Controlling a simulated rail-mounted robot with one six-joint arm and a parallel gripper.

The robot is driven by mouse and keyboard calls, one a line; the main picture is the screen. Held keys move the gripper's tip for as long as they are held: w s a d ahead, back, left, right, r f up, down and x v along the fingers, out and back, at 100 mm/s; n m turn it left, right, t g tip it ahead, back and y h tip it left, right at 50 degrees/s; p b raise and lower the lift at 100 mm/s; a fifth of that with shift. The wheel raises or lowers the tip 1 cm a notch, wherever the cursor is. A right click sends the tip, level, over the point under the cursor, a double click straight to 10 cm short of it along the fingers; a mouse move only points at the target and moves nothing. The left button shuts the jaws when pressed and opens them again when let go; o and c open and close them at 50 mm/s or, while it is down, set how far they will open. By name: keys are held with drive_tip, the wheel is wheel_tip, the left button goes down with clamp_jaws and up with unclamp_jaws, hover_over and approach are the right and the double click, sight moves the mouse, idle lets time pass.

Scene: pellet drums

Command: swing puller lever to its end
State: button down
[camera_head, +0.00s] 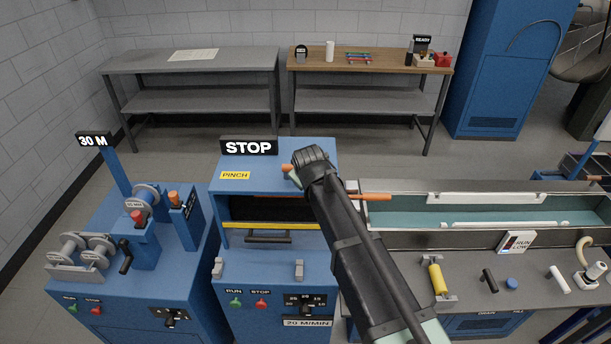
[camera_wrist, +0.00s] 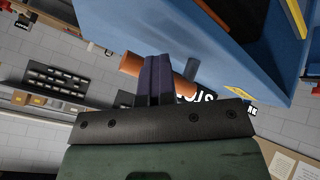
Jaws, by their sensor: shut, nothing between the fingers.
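The puller is the blue machine (camera_head: 225,186) with the yellow PINCH label and STOP sign. An orange grip (camera_head: 287,168), which looks like the lever's handle, shows at the left of my gripper on its top. In the wrist view the orange grip (camera_wrist: 131,64) lies crosswise behind my fingers, showing on both sides of them. My gripper (camera_wrist: 158,72) is shut with its dark fingers together, empty, right at the grip; I cannot tell whether they touch it. In the head view my own arm hides the fingers and most of the lever.
An orange rod (camera_head: 374,196) sticks out right of my arm toward the long water trough (camera_head: 400,240). A blue spool stand (camera_head: 187,240) with a 30 M sign is at the left. Two benches (camera_head: 220,62) stand at the back wall. Floor between them and the machines is clear.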

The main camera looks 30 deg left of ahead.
drive_tip(key=shift+w+r, duration=0.15)
drive_tip(key=shift+w, duration=0.25)
drive_tip(key=shift+s, duration=0.1)
drive_tip(key=shift+s+d, duration=0.2)
drive_tip(key=s+d+r+p, duration=0.5)
drive_tip(key=d+r+p, duration=0.2)
drive_tip(key=shift+s+d, duration=0.3)
drive_tip(key=shift+s, duration=0.1)
drive_tip(key=shift+f, duration=0.1)
